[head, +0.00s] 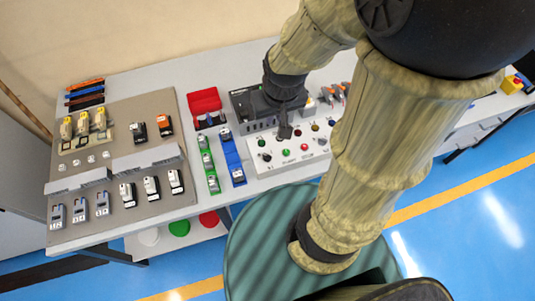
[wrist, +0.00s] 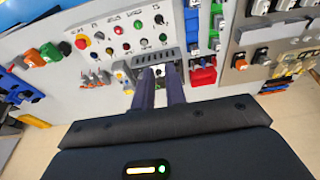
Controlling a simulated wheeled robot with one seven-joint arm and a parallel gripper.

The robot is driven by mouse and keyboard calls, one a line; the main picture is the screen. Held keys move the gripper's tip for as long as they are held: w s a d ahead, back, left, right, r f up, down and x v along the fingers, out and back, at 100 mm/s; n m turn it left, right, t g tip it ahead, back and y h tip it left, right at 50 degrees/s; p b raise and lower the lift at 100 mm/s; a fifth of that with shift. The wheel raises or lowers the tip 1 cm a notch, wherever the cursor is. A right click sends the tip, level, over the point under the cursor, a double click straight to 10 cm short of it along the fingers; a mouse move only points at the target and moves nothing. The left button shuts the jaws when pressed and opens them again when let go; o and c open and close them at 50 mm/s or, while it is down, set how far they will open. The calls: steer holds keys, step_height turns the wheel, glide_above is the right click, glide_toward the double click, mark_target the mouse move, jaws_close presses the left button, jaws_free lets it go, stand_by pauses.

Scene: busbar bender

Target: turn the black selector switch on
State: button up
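A sloped white control panel (head: 300,150) carries buttons, lamps and knobs. A black knob at its front left corner (head: 266,156) looks like the black selector switch; it also shows near the top of the wrist view (wrist: 158,18). Its exact setting is too small to read. My gripper (head: 285,132) is over the back left part of the panel, apart from the black knob. In the wrist view my gripper's two fingers (wrist: 160,72) stand apart with a gap and nothing held between them. My arm hides part of the panel's right side in the head view.
A dark slotted box (head: 243,104) stands behind the panel, close to my gripper. Blue (head: 232,155) and green (head: 208,165) rails with modules lie left of it, with a red bin (head: 204,100). A grey board (head: 105,215) with several devices fills the table's left side.

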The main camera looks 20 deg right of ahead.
steer(key=o, duration=0.3)
steer(key=shift+w+a+f, duration=0.1)
steer(key=shift+w+f, duration=0.05)
steer(key=shift+w, duration=0.05)
steer(key=n+g+h+b, duration=0.3)
steer(key=n+g, duration=0.3)
steer(key=n, duration=0.3)
glide_above(267, 155)
steer(key=w+a, duration=0.5)
steer(key=a, duration=0.1)
step_height(267, 155, down, 12)
steer(key=shift+d, duration=0.35)
steer(key=p+x, duration=0.1)
steer(key=x, duration=0.7)
steer(key=p+x, duration=0.2)
steer(key=x, duration=0.7)
steer(key=shift+w+d+f+p, duration=0.15)
steer(key=shift+d+f+p, duration=0.05)
steer(key=shift+f+p, duration=0.1)
steer(key=shift+r, duration=0.1)
steer(key=shift+c, duration=0.2)
jaws_close()
